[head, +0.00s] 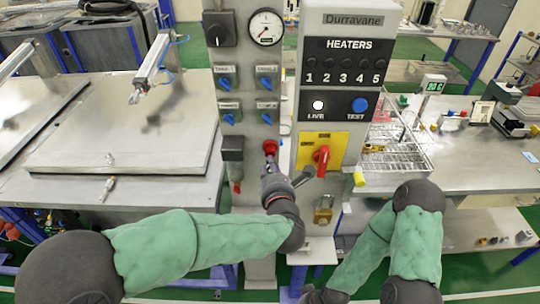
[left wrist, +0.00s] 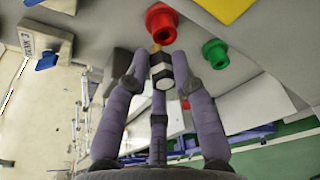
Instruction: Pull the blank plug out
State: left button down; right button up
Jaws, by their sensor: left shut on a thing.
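My left gripper (head: 274,180) is in front of the narrow grey panel, just below a red round fitting (head: 270,147). In the left wrist view its fingers (left wrist: 162,72) are shut around a small black and pale metal plug (left wrist: 161,76). A small brass tip (left wrist: 156,48) shows at the plug's upper end, close to the lower edge of the red fitting (left wrist: 162,22). I cannot tell whether the tip is still inside the fitting. A green fitting (left wrist: 215,52) beside it is empty-looking. My right arm is at the lower right; its gripper is out of view.
Blue valve knobs (head: 225,83) and a gauge (head: 265,27) sit above on the panel. A heater cabinet with a red rotary switch (head: 321,157) and a brass padlock (head: 323,210) stands close to the right. A steel lid (head: 125,130) lies at left.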

pick_arm(q)
jog(key=s+r+p, duration=0.3)
jog(key=s+r, duration=0.1)
jog(key=r, duration=0.2)
dwell(0.7)
dwell(0.4)
